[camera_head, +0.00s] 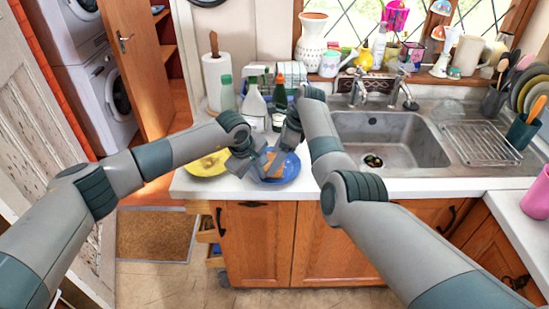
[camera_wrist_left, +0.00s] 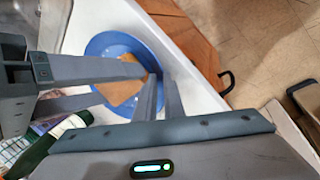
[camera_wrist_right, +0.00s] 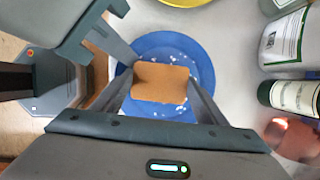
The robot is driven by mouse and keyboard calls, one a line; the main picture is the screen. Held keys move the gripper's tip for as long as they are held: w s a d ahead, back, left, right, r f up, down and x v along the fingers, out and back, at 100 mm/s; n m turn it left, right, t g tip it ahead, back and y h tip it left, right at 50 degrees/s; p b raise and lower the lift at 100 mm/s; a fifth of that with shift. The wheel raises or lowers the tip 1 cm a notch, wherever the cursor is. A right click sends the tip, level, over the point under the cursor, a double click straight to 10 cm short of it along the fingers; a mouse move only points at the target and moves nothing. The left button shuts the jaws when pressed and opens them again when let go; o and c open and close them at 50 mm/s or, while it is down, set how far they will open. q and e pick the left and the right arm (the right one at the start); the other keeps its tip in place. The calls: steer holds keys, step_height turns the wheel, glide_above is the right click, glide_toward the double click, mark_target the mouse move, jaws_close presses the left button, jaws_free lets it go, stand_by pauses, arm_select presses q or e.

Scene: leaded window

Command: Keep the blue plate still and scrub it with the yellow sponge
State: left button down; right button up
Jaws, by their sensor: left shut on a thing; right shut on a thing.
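The blue plate (camera_head: 292,170) lies on the white counter, left of the sink, near its front edge. It also shows in the left wrist view (camera_wrist_left: 108,46) and in the right wrist view (camera_wrist_right: 150,48), with several white specks on it. My left gripper (camera_wrist_left: 160,92) is shut on the plate's rim, its two fingers close together. My right gripper (camera_wrist_right: 160,92) is shut on the yellow sponge (camera_wrist_right: 160,83), which looks brownish-orange, one finger at each side. The sponge is over the plate's middle; I cannot tell whether it touches. It also shows in the left wrist view (camera_wrist_left: 124,88).
A yellow plate (camera_head: 205,166) lies left of the blue one. Bottles (camera_head: 255,106) and a paper roll (camera_head: 214,82) stand behind. The sink (camera_head: 385,140) is to the right, with a drying rack (camera_head: 482,143) beyond it. Little counter is free around the plate.

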arm_select(q)
steer(key=shift+s+d+f, duration=0.1)
steer(key=shift+d+f, duration=0.05)
steer(key=shift+d, duration=0.2)
arm_select(e)
steer(key=shift+s+a+f, duration=0.1)
steer(key=shift+s, duration=0.25)
steer(key=shift+w, duration=0.1)
steer(key=shift+w, duration=0.45)
arm_select(q)
steer(key=shift+a, duration=0.1)
arm_select(e)
steer(key=shift+w+d, duration=0.2)
steer(key=shift+d, duration=0.05)
arm_select(q)
steer(key=shift+f, duration=0.1)
arm_select(e)
steer(key=shift+d, duration=0.1)
